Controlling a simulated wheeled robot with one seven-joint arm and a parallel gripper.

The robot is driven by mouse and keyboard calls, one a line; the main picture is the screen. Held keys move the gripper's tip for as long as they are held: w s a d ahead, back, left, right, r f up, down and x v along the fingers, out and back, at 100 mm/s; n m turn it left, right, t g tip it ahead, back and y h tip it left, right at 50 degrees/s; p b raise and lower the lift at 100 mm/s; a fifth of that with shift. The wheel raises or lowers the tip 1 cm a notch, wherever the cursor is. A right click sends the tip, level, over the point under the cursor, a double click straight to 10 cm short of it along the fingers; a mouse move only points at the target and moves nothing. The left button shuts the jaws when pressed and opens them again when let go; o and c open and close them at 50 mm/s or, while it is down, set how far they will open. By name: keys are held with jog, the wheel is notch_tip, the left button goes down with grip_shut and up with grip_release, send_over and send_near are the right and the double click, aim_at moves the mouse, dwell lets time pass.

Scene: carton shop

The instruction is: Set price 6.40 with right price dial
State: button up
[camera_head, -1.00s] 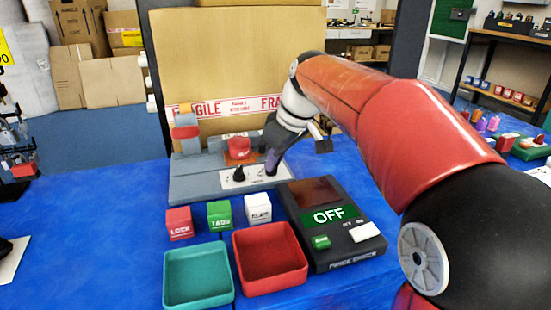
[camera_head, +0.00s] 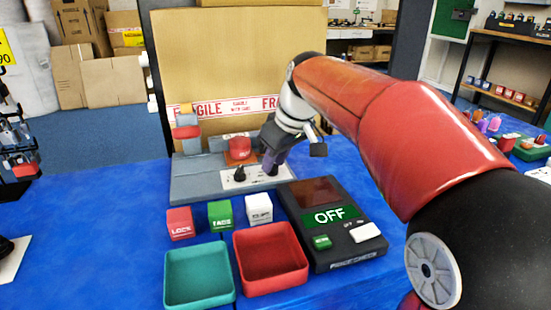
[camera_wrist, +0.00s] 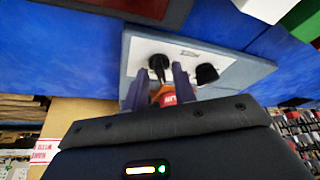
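The grey station (camera_head: 190,187) has a white panel with two black dials. The left dial (camera_head: 239,174) stands clear in the head view; it also shows in the wrist view (camera_wrist: 206,74). The right dial (camera_wrist: 158,66) appears between my gripper's two fingers in the wrist view, with the fingers apart on either side; contact is unclear. My gripper (camera_head: 271,166) is low over the panel's right end and hides most of the right dial in the head view. A dark price checker (camera_head: 326,245) with a green display reading OFF stands to the right. Dial markings are too small to read.
Red (camera_head: 180,223), green (camera_head: 220,215) and white (camera_head: 259,208) cubes stand in front, before a teal tray (camera_head: 171,289) and a red tray (camera_head: 242,283). A large carton (camera_head: 230,60) rises behind. The table's left side is mostly clear.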

jog(key=p+v, duration=0.1)
jog(key=v, duration=0.6)
jog(key=shift+s+d+r, duration=0.1)
jog(key=shift+r, duration=0.25)
jog(key=shift+s, duration=0.1)
